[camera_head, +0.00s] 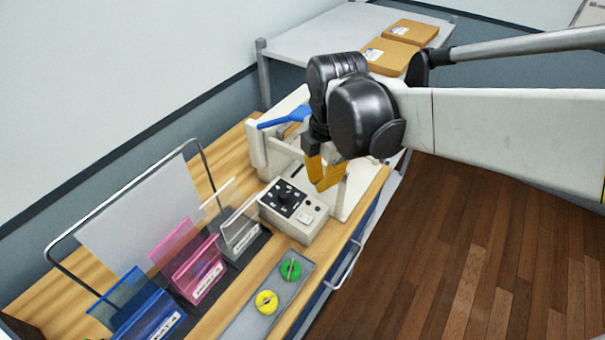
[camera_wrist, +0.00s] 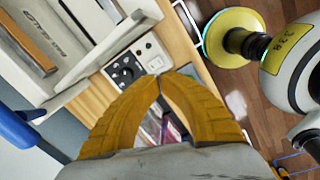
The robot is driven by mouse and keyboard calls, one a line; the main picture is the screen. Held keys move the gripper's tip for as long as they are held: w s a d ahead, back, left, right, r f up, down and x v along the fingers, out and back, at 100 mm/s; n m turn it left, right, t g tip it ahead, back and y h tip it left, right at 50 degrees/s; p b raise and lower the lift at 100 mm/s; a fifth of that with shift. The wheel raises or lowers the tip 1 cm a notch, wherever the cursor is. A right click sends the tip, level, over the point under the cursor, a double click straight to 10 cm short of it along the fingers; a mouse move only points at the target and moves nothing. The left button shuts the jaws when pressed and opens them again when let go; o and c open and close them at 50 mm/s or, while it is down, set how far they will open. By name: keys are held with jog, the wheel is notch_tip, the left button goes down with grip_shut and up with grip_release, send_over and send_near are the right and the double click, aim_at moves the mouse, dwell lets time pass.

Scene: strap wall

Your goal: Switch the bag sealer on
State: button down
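The bag sealer is a cream machine (camera_head: 258,150) with a blue handle (camera_head: 285,118) on the wooden bench. At its front is a cream control box (camera_head: 308,234) with a black dial (camera_head: 284,196) and a pale switch (camera_head: 306,217). The wrist view shows the dial (camera_wrist: 122,70) and the switch (camera_wrist: 155,63) just beyond my fingertips. The switch's position is too small to tell. My gripper (camera_head: 320,188) has yellow fingers, hangs above the box and appears apart from it. Its fingertips meet in the wrist view (camera_wrist: 160,77), with nothing between them. My arm hides part of the sealer.
Blue (camera_head: 150,312), pink (camera_head: 196,270) and grey (camera_head: 240,236) holders stand left of the box. A grey tray (camera_head: 245,322) in front holds green (camera_head: 290,269) and yellow (camera_head: 266,302) round pieces. Cardboard packets (camera_head: 390,56) lie on a shelf behind. The wooden floor at right is clear.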

aim_at(305, 221)
jog(key=a+n, duration=0.2)
jog(key=n, duration=0.1)
jog(key=w+n+g, duration=0.1)
jog(key=shift+w+a+f+n+p, duration=0.1)
jog(key=shift+a+f+n+p, duration=0.2)
jog(key=shift+a+f+p, duration=0.1)
notch_tip(305, 221, down, 14)
jog(key=b, duration=0.4)
jog(key=shift+w+a+b, duration=0.1)
jog(key=shift+b, duration=0.2)
